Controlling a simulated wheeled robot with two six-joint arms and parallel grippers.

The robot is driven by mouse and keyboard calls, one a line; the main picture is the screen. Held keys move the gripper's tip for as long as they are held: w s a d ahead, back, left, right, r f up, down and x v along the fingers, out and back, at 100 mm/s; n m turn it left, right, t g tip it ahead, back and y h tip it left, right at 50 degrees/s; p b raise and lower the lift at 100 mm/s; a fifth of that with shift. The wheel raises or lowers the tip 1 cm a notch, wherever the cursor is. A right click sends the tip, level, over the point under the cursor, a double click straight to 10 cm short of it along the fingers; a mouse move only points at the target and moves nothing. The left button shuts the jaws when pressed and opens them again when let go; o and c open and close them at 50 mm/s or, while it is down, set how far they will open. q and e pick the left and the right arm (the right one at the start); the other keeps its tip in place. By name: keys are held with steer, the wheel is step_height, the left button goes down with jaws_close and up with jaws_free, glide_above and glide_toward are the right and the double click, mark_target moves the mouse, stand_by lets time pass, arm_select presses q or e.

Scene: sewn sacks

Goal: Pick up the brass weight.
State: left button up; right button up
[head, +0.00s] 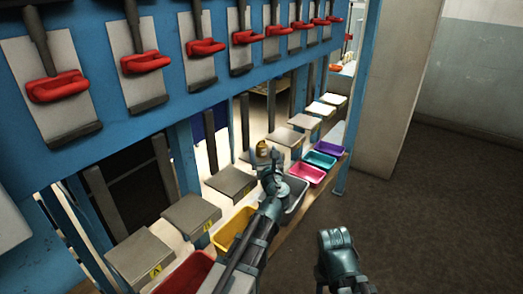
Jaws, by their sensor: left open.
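The brass weight (263,149) is a small gold-brown piece near the middle of the head view. It shows right at the tip of my left gripper (267,158), against the row of grey platforms. My left gripper is open, and its fingers are small and dark here. I cannot tell whether they touch the weight or what the weight rests on. My left arm hides part of the bins below.
Grey platforms (232,181) run along a blue frame (343,152). In front are red, yellow (235,231), grey, pink (308,174), teal (319,159) and purple (330,147) bins. Red-handled clamps (146,62) hang above. Open dark floor (430,220) lies to the right.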

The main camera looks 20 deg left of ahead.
mark_target(262, 144)
arm_select(q)
steer(key=shift+x, duration=2.7)
steer(key=shift+d, duration=0.15)
jaws_close()
